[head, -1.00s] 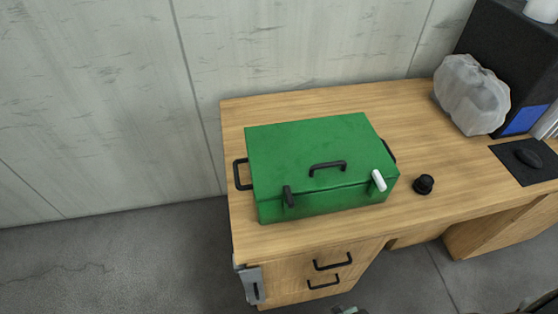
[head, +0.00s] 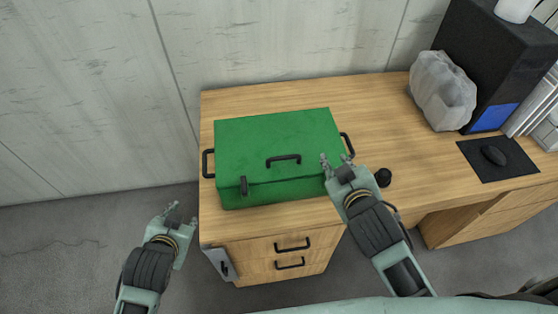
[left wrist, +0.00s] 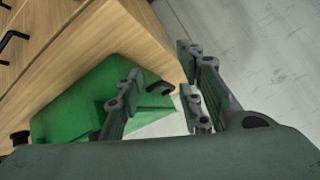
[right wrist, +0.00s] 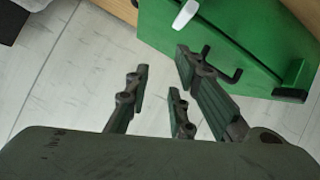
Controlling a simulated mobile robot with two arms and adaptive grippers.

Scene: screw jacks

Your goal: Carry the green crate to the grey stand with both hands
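The green crate (head: 275,142) sits closed on the wooden desk, with a black side handle at its left end (head: 208,163) and another at its right end (head: 347,144). My left gripper (head: 180,213) is open and empty, left of the desk and apart from the crate. In the left wrist view the crate (left wrist: 75,100) lies beyond its spread fingers. My right gripper (head: 335,160) is open in front of the crate's right end and covers its white latch in the head view. The right wrist view shows the latch (right wrist: 185,14) and no contact with the crate (right wrist: 235,30). No grey stand is recognisable.
On the wooden desk (head: 385,110), a small black knob-like object (head: 383,177) lies right of the crate. A crumpled translucent bag (head: 442,90), a black box (head: 500,50) and a mouse (head: 493,155) on a dark mat are further right. Floor left of the desk is clear.

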